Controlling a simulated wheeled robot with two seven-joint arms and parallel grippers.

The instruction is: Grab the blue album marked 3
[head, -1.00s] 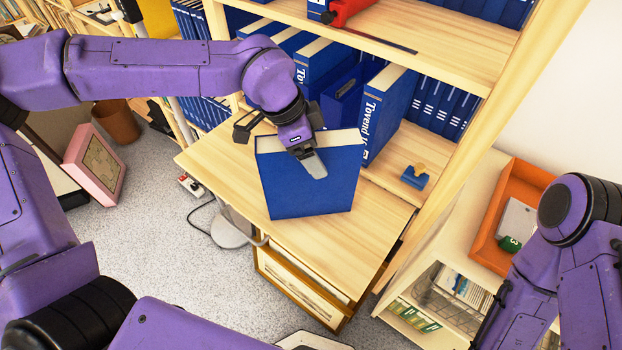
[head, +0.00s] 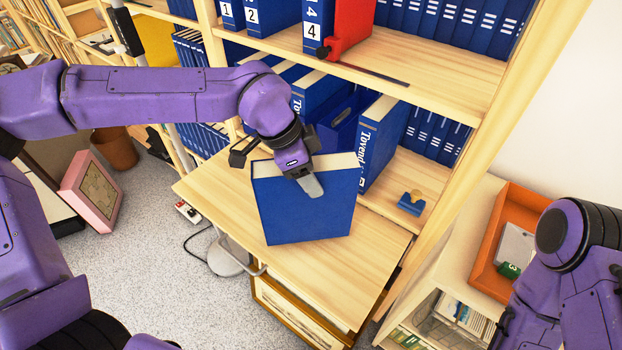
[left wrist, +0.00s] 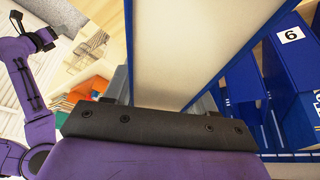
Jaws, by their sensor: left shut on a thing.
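My left gripper (head: 277,172) is shut on a blue album (head: 305,208) in the head view. The album has a pale page edge along its top and is held over the wooden desk board (head: 232,200). Its number does not show. In the left wrist view, the held album's pale page block (left wrist: 190,50) lies beyond the gripper's dark bar. On the upper shelf stand albums marked 1 (head: 227,14), 2 (head: 251,18) and 4 (head: 312,33). My right arm is at the right edge of the head view; its gripper's jaws are unclear.
More blue albums (head: 378,140) stand behind the held one. A red bookend-like object (head: 352,28) stands beside album 4. A small blue item (head: 411,205) lies on the wood at right. An orange tray (head: 500,230) rests on the cabinet. The desk board's front is clear.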

